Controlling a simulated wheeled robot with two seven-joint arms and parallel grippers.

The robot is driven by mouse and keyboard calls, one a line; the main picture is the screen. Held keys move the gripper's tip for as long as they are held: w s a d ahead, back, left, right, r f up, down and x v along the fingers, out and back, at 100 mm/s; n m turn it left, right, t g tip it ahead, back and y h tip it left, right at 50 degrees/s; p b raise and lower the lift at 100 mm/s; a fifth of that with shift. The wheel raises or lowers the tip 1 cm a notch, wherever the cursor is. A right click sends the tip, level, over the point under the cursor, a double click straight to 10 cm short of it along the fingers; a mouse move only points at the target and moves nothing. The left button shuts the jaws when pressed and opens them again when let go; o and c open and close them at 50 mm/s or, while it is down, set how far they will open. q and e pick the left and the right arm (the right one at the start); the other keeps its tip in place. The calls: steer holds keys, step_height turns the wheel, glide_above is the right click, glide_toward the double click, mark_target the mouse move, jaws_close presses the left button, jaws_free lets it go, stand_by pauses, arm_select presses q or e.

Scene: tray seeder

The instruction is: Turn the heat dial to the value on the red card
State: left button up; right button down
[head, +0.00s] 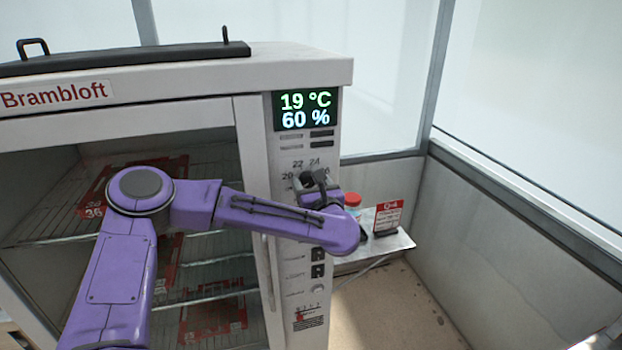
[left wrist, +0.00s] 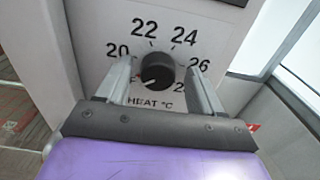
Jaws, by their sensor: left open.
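The heat dial (left wrist: 158,70) is a round black knob on the white cabinet front, ringed by numbers, with 20, 22, 24 and 26 readable. A pale mark on its face seems to point to the lower left. My left gripper (left wrist: 160,78) is open, its two fingers on either side of the knob; I cannot tell whether they touch it. In the head view my left gripper (head: 318,186) covers most of the dial. The red card (head: 388,217) stands on a side shelf, headed "Q-4"; its smaller text is unreadable. My right gripper is not in view.
The cabinet's display (head: 306,110) reads 19 °C and 60 %. Switches (head: 318,262) sit below the dial. A red-capped container (head: 352,200) stands beside the card on the metal shelf (head: 372,252). Wire racks show behind the cabinet's glass door.

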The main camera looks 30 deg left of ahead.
arm_select(q)
steer(key=shift+s, duration=0.1)
steer(key=shift+c, duration=0.4)
steer(key=shift+s, duration=0.1)
steer(key=c, duration=1)
steer(key=shift+o, duration=0.2)
